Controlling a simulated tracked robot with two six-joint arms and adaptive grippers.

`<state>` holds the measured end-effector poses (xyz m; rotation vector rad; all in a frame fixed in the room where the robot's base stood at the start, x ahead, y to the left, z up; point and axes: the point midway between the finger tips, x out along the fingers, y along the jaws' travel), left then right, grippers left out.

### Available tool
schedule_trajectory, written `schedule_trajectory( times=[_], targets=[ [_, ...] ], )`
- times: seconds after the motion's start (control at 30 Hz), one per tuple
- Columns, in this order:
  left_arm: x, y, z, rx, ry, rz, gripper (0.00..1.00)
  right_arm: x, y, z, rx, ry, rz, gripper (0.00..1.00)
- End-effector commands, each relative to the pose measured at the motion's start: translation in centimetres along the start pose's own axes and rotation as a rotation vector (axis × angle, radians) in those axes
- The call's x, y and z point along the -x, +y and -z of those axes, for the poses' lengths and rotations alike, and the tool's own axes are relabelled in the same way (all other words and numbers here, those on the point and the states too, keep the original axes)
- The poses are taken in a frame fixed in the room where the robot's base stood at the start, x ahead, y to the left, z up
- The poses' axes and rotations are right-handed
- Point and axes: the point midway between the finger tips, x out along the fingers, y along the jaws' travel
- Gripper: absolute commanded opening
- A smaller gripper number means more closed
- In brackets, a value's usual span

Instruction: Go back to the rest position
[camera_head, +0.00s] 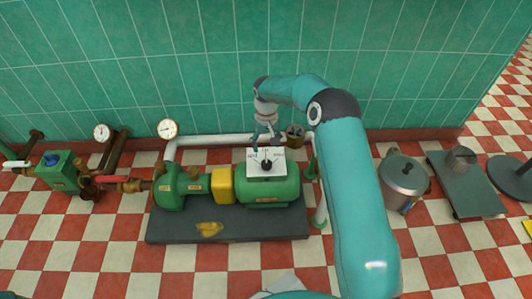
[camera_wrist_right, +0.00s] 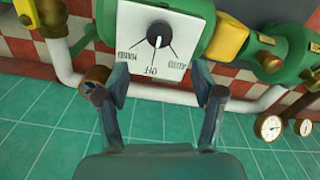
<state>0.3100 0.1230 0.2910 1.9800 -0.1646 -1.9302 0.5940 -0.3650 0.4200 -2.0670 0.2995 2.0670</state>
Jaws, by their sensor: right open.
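My right gripper (camera_head: 266,140) is open and empty above the pump's white switch plate (camera_head: 254,155), near the wall. The right wrist view shows its two fingers (camera_wrist_right: 160,88) spread apart, with the plate (camera_wrist_right: 146,58) beyond them. The plate carries a round black knob (camera_wrist_right: 159,30) and the words HAND, OFF and AUTO. The knob also shows in the head view (camera_head: 266,165). The fingers look clear of the knob. My left gripper is not in view.
The green pump (camera_head: 265,188) stands on a dark base (camera_head: 170,228), with a white pipe (camera_head: 215,140) behind. A valve assembly (camera_head: 58,172) and gauges (camera_head: 168,129) are at left. A metal pot (camera_head: 404,174) and a grey platform (camera_head: 468,190) stand at right. Checkered floor is free in front.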

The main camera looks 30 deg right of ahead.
Motion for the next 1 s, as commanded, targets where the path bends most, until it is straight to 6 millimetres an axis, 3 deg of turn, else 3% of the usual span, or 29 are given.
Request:
schedule_trajectory(
  times=[0.2, 0.7, 0.8, 0.87, 1.0],
  targets=[
    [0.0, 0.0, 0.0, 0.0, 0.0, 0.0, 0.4, 1.8, 0.0, 0.0, 0.0, 0.001, 0.0, 0.67],
    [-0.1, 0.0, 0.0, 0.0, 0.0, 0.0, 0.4, 1.9, -0.1, 0.0, 0.0, 0.001, 0.0, 0.67],
    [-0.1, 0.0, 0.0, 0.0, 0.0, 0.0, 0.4, 1.8, -0.9, -0.1, 0.015, -0.004, 0.001, 0.67],
    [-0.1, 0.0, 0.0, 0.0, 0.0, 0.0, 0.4, 0.9, -1.5, -1.1, 0.031, -0.034, 0.002, 0.67],
    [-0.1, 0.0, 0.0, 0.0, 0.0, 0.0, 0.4, -2.4, -3.9, -5.9, 0.083, -0.153, 0.023, 0.67]
  ],
)
